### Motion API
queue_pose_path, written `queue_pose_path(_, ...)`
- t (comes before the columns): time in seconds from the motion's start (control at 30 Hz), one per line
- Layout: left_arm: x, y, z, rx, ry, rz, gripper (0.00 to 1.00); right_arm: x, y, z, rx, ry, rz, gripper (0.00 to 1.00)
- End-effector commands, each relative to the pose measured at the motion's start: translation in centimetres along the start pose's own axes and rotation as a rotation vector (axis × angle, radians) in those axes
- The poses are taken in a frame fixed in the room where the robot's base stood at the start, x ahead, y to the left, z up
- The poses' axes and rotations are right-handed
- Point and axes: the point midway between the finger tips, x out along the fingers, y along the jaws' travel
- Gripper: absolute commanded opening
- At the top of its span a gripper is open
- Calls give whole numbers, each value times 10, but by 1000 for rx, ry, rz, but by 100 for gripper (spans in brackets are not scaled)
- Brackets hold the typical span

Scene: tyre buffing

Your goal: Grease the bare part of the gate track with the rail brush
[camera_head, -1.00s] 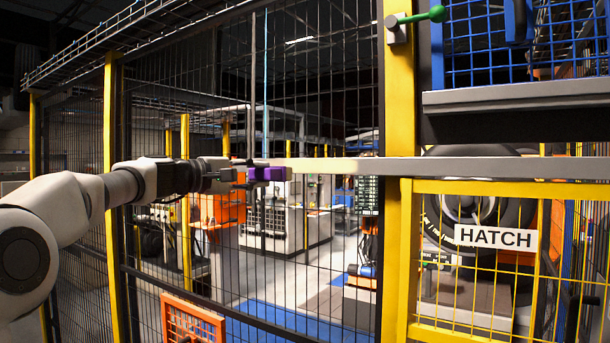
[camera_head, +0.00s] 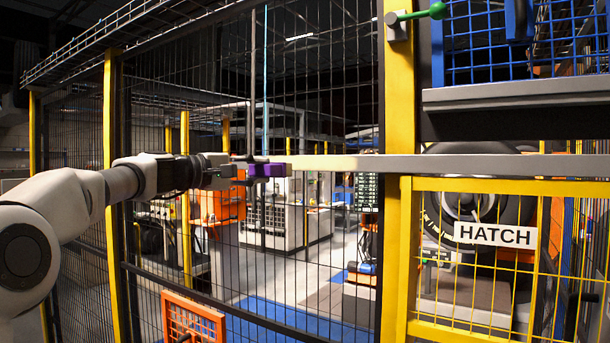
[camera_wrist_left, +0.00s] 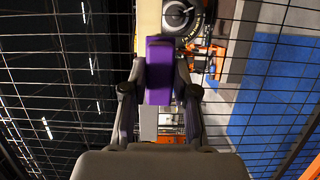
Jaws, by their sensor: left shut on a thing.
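The gate track is a long level rail (camera_head: 480,166) across the mesh in the head view. Most of it is grey; its left stretch (camera_head: 325,163) is pale cream, also seen at the top of the left wrist view (camera_wrist_left: 148,18). My left gripper (camera_head: 244,171) is at the track's left end, shut on the purple rail brush (camera_head: 268,170). In the left wrist view the brush (camera_wrist_left: 159,75) sits between the two fingers (camera_wrist_left: 160,92), in line with the cream stretch. I cannot tell whether the brush touches the track. My right gripper is not in view.
A yellow post (camera_head: 398,120) stands in front of the mesh fence, with a green-knobbed lever (camera_head: 437,11) on it. A yellow mesh hatch with a HATCH sign (camera_head: 494,235) is below the track at right. A grey ledge (camera_head: 515,92) lies above the track.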

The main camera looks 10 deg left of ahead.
Motion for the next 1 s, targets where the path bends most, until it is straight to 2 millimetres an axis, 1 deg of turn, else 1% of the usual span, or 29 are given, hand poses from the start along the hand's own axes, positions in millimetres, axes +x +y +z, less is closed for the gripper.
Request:
queue_pose_path(0.03,0,-4,0,0,0,0,0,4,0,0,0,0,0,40)
queue_pose_path(0.1,0,-1,0,0,0,0,0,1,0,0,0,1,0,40)
queue_pose_path(0.27,0,-1,0,0,0,0,0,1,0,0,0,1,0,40)
queue_pose_path(0.5,-14,-3,5,-1,0,1,0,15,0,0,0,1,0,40)
queue_pose_path(0.7,-15,-1,5,0,0,-1,0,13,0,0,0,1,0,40)
queue_pose_path(0.73,-15,-1,5,0,0,-1,21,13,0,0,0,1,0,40)
queue_pose_path(0.8,-15,-1,5,0,0,0,0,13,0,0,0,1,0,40)
queue_pose_path(1.0,-18,-2,6,0,0,0,0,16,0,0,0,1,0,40)
